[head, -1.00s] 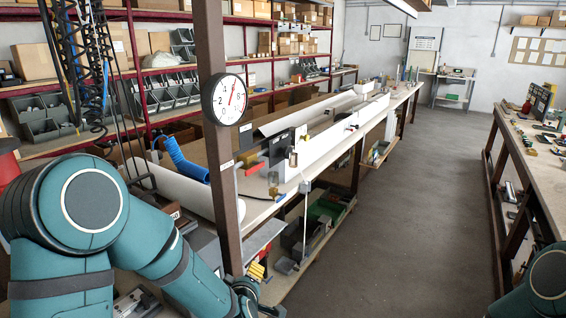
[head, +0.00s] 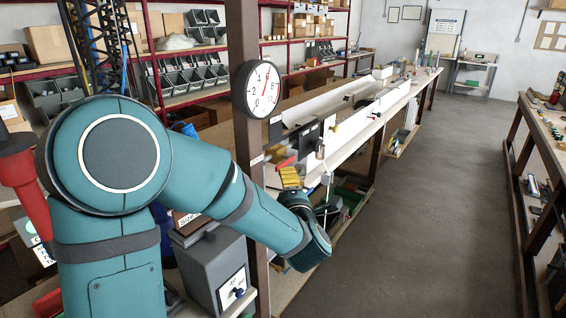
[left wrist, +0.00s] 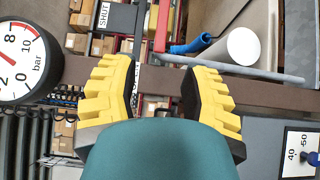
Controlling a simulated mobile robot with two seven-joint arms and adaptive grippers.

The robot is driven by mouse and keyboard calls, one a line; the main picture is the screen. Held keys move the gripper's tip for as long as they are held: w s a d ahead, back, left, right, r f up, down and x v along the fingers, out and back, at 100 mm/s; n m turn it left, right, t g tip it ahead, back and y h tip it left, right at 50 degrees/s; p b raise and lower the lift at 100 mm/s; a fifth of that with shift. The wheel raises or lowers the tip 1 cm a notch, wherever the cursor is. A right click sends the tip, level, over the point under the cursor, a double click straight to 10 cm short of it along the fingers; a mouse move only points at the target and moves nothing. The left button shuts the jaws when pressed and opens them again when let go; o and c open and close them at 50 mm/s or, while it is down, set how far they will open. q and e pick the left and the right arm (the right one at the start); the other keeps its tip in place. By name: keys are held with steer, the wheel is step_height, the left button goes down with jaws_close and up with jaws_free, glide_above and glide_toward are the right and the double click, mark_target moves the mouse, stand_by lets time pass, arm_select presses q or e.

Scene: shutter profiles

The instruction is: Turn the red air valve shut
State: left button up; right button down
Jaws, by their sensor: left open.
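A small red piece (head: 285,162), which looks like the valve's lever, shows just beyond my left gripper (head: 289,174) beside the brown post. The valve body is hidden or too small to make out. In the left wrist view my left gripper (left wrist: 163,68) is open, with its yellow ribbed fingers apart and nothing gripped between them. A red bar (left wrist: 161,25) shows beyond the gap; I cannot tell whether it is the lever or a shelf beam. A "SHUT" label (left wrist: 104,15) is at the top. My right gripper is out of view.
A round pressure gauge (head: 263,89) is fixed to the brown post (head: 246,130). A grey box with a dial (head: 217,270) stands below the post. The long workbench with white profiles (head: 345,125) lies behind. The floor aisle (head: 430,220) on the right is clear.

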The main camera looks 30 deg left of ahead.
arm_select(q)
steer(key=p+x, duration=0.1)
steer(key=x, duration=1)
steer(key=shift+w+a, duration=0.2)
steer(key=shift+w, duration=0.1)
steer(key=shift+f, duration=0.1)
jaws_close()
